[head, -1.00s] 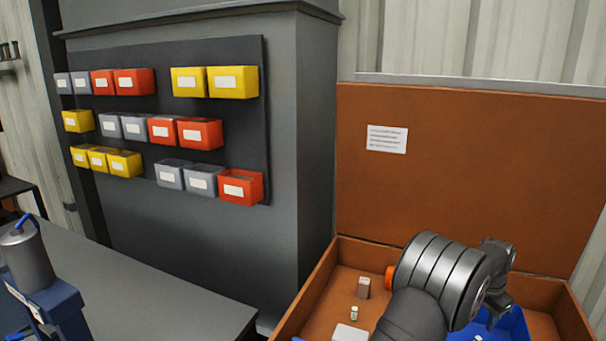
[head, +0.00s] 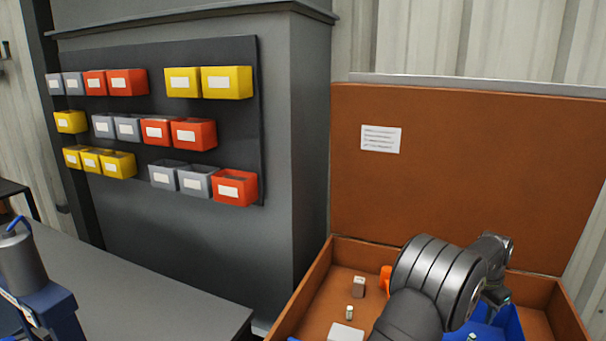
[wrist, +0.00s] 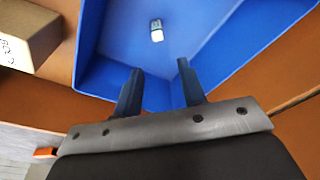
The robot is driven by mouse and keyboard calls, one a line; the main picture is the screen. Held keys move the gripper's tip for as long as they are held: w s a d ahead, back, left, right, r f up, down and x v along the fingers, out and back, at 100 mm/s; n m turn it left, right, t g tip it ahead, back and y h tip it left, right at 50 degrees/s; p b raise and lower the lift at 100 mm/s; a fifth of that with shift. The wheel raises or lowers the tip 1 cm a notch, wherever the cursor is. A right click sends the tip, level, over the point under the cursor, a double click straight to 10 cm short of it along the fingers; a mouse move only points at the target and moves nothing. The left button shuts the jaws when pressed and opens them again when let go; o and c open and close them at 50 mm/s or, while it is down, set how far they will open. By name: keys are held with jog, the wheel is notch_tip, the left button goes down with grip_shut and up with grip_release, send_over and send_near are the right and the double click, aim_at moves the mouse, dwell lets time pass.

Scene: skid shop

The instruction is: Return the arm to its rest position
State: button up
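My arm reaches over the open orange-brown case at the lower right of the head view, and its links cover part of the case. In the wrist view my gripper (wrist: 160,90) has its two dark fingers apart with nothing between them. They are over the edge of a blue bin (wrist: 225,70). A small white-and-grey piece (wrist: 157,31) lies inside this bin, apart from the fingers. The blue bin also shows in the head view (head: 508,322), partly behind my arm. The fingertips are hidden in the head view.
The case (head: 312,300) has an upright lid (head: 450,170) behind my arm. Small pieces, a grey box (head: 358,287) and a small bottle (head: 349,312), stand in it. A cardboard-coloured block (wrist: 35,35) is left of the bin. A grey bench (head: 150,290) is at left.

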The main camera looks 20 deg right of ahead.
notch_tip(320, 180, up, 6)
jog(key=f, duration=0.1)
jog(key=w+a+m, duration=0.2)
jog(key=w+a, duration=0.1)
jog(key=a, duration=0.3)
jog(key=w+a+r+m, duration=0.1)
jog(key=w+a, duration=0.2)
jog(key=a, duration=0.3)
jog(key=w+a+m, duration=0.2)
jog(key=w+a, duration=0.2)
jog(key=a, duration=0.3)
jog(key=s+a+f+m+g, duration=0.1)
jog(key=a+m, duration=0.5)
jog(key=a, duration=1.6)
jog(key=shift+s+a+f+y, duration=0.15)
jog(key=shift+a+f+y, duration=0.15)
jog(key=shift+f+y, duration=0.15)
jog(key=shift+o, duration=0.5)
jog(key=shift+d, duration=0.1)
